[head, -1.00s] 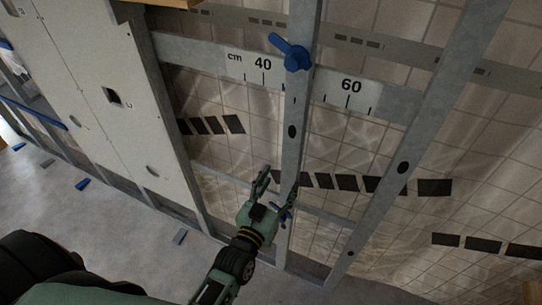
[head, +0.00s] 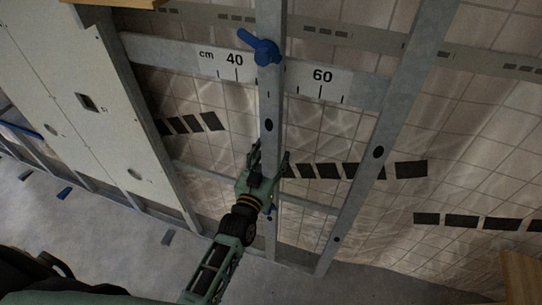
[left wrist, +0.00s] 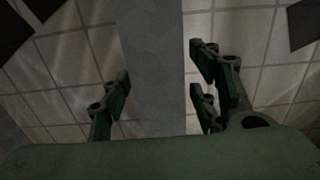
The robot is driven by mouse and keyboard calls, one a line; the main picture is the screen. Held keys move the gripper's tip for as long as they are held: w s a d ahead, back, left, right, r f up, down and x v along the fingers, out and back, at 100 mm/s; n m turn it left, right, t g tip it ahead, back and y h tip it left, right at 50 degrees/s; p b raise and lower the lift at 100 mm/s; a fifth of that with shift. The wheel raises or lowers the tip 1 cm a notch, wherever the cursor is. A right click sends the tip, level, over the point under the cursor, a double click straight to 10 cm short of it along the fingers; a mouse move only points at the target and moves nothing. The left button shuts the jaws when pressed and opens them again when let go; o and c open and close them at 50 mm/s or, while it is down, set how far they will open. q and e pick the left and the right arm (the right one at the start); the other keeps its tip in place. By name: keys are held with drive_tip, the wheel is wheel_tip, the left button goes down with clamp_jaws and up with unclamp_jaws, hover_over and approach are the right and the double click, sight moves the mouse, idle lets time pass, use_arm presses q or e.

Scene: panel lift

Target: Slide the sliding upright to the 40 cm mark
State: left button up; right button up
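The sliding upright (head: 270,105) is a grey metal stud standing between the 40 and 60 labels, closer to the 40. A blue clamp handle (head: 264,48) sits on it at the scale's height, its lever pointing up and left. The white cm scale (head: 300,80) lies on the grey cross rail, partly hidden behind the upright. My left gripper (head: 268,165) is low on the upright, one finger on each side. In the left wrist view the upright (left wrist: 151,70) passes between the open fingers, with a small gap at the right finger. My right gripper is out of view.
A white panel (head: 60,95) covers the frame at left. Another grey upright (head: 385,140) stands to the right. A tiled wall with dark strips (head: 410,169) is behind. Small blue and grey pieces (head: 64,193) lie on the floor.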

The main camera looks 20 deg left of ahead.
use_arm(q)
clamp_jaws()
drive_tip(key=a, duration=0.5)
drive_tip(key=shift+w+a+f, duration=0.1)
idle(0.3)
drive_tip(key=shift+o, duration=0.7)
unclamp_jaws()
drive_tip(key=s, duration=1.2)
drive_tip(key=shift+a, duration=0.1)
